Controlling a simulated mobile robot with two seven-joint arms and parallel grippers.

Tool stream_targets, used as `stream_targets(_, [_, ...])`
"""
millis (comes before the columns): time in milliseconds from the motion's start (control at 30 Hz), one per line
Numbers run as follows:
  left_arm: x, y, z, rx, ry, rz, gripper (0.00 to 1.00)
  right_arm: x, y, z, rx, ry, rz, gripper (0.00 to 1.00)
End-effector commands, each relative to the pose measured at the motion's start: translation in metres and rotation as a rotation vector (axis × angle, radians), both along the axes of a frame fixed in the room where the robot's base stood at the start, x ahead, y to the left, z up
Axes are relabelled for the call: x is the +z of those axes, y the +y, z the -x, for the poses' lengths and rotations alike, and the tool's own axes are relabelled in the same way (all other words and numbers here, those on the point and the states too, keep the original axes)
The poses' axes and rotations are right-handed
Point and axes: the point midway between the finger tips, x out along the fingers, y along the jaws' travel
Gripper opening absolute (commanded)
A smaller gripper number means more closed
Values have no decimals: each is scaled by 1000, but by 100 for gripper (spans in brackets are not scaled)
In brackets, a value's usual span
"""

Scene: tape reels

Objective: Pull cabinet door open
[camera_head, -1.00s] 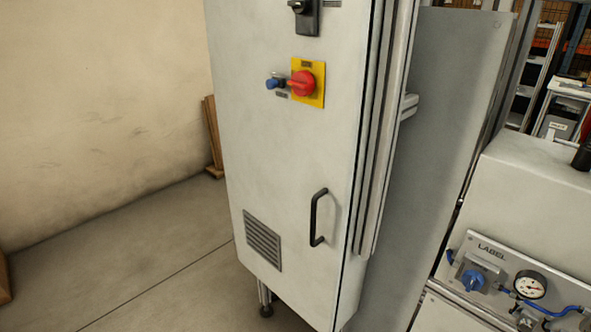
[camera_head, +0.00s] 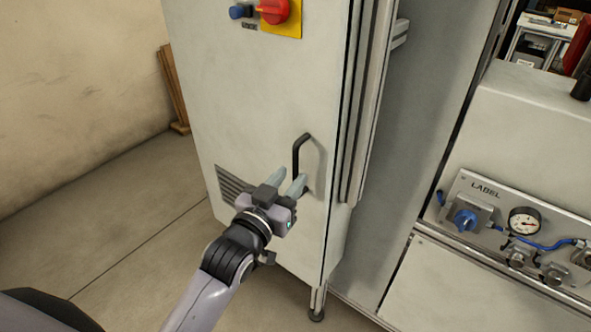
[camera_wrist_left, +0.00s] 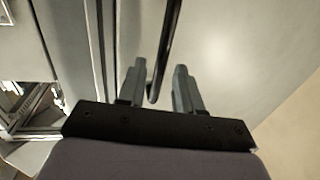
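The cabinet door (camera_head: 270,95) is a pale grey panel and looks closed. Its black bar handle (camera_head: 296,152) stands upright near the door's right edge. My left gripper (camera_head: 287,178) is at the lower part of the handle and hides its bottom end in the head view. In the left wrist view, the two fingers (camera_wrist_left: 160,88) are apart, with the handle (camera_wrist_left: 168,45) running between them. Gaps show on both sides, so the gripper is open around the handle and not clamped. My right gripper is in neither view.
A red rotary switch (camera_head: 273,10) on a yellow plate sits high on the door. A vent grille (camera_head: 232,185) is low on the left. A machine with a LABEL panel (camera_head: 490,195) and gauge stands at right. The floor (camera_head: 120,225) to the left is clear.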

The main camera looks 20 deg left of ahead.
Motion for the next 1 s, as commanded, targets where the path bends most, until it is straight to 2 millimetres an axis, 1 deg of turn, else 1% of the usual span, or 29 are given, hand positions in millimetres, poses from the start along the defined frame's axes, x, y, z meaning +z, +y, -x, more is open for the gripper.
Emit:
stream_targets(33, [1, -1, -7, 0, -2, 0, 34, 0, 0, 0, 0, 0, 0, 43])
stream_targets(100, [1, -2, -16, 0, -1, 0, 34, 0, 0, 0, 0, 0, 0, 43])
stream_targets(267, [0, -4, -29, 1, 0, 1, 34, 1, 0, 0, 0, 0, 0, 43])
stream_targets(400, [0, -5, -34, 1, 1, 1, 34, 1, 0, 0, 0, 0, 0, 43])
stream_targets(633, [0, -5, -34, 1, 1, 1, 34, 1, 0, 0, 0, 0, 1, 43])
stream_targets(667, [0, -5, -34, 1, 1, 1, 28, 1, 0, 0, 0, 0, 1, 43])
stream_targets(700, [0, -5, -34, 0, 1, 1, 15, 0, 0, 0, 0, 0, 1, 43])
stream_targets(733, [0, -5, -34, 0, 1, 1, 5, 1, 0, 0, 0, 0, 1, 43])
stream_targets(767, [0, -5, -34, 0, 1, 1, 0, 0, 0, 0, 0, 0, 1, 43])
stream_targets(1000, [0, -5, -34, -1, 1, 0, 0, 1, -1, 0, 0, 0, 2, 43])
